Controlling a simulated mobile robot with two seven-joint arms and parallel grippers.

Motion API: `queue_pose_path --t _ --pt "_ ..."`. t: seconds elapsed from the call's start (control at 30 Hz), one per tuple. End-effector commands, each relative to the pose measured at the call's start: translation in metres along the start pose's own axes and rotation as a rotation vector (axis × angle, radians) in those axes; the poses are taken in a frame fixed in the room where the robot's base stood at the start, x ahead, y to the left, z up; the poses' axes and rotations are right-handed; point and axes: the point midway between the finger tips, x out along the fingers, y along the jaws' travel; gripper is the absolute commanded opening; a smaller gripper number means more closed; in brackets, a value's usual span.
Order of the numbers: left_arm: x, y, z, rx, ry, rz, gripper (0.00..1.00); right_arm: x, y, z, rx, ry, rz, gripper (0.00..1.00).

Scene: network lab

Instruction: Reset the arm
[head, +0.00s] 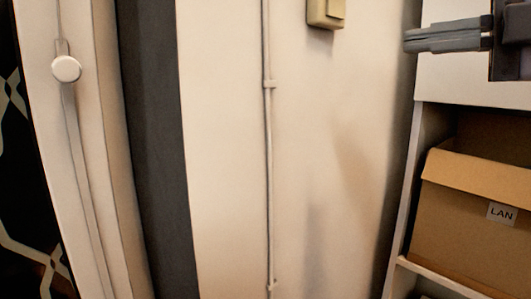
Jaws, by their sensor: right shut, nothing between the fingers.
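My right gripper (408,41) reaches in from the right edge at the top right of the head view. Its grey fingers point left and lie together, shut with nothing between them. It is in front of the white upper part of a shelf unit, above a cardboard box. My left gripper is not in the head view.
The white shelf unit (463,88) stands at the right, with the cardboard box (466,225) labelled LAN on its shelf. A beige switch box (325,13) is on the pale wall, right of a thin cable conduit (268,160). A round white knob (66,69) is at the left.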

Motion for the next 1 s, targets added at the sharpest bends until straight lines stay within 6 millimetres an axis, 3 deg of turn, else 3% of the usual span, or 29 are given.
queue_pose_path --t 0.03,0.2,0.5,0.77,0.87,1.0 --pt "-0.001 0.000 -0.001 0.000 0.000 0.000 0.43 0.016 -0.017 -0.003 0.019 0.079 -0.002 0.00" --pt "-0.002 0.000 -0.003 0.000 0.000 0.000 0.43 0.051 -0.059 -0.018 0.088 0.316 0.078 0.00" --pt "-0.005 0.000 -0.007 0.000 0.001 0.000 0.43 0.080 -0.124 -0.018 0.359 0.511 0.355 0.00" --pt "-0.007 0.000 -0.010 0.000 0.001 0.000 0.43 0.089 -0.198 0.016 0.689 0.395 0.598 0.00" --pt "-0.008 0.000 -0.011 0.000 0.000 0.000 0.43 0.090 -0.239 0.031 0.826 0.285 0.661 0.00" --pt "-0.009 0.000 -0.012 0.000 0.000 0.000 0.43 0.087 -0.309 0.048 1.016 0.083 0.700 0.00"
